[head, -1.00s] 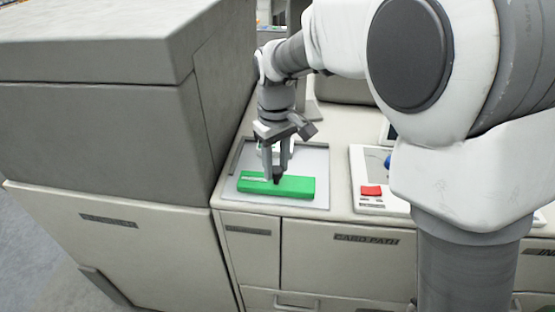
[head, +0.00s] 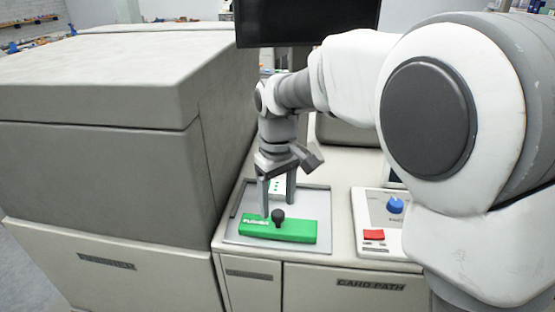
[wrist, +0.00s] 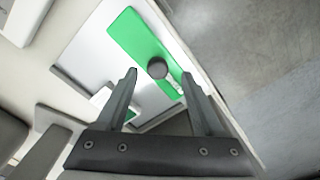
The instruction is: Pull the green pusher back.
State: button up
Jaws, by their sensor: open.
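The green pusher (head: 300,232) is a flat bar with pale lettering at its left end and a dark round knob (head: 278,216) on top. It lies across the near side of a grey tray (head: 320,248) on the counter. My gripper (head: 278,207) points down with its fingers open, just above and behind the knob, which shows whole in front of them. In the wrist view the green pusher (wrist: 135,40) lies beyond my gripper (wrist: 159,73), and the knob (wrist: 157,68) appears between the open fingertips. I see no grip on it.
A white piece with green dots (head: 277,187) stands behind the fingers in the tray. A large grey cabinet (head: 100,110) rises close on the left. A control panel (head: 378,225) with a blue knob (head: 395,205) and a red button (head: 373,235) sits to the right.

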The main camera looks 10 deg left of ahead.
aim_at(278, 214)
notch_tip(278, 214, up, 15)
jog(key=shift+f+p, duration=0.2)
jog(key=shift+p, duration=0.2)
jog(key=s+d+f+m+t, duration=0.1)
jog(key=s+d+m+t, duration=0.15)
jog(key=s+d, duration=0.55)
jog(key=s+d+m+t, duration=0.2)
jog(key=s+d+m, duration=0.2)
jog(key=d, duration=0.8)
jog(key=s+d+f+m+t, duration=0.1)
jog(key=s+d+f+m, duration=0.2)
jog(key=s+d+f, duration=0.1)
jog(key=shift+s+f, duration=0.75)
jog(key=shift+s, duration=0.15)
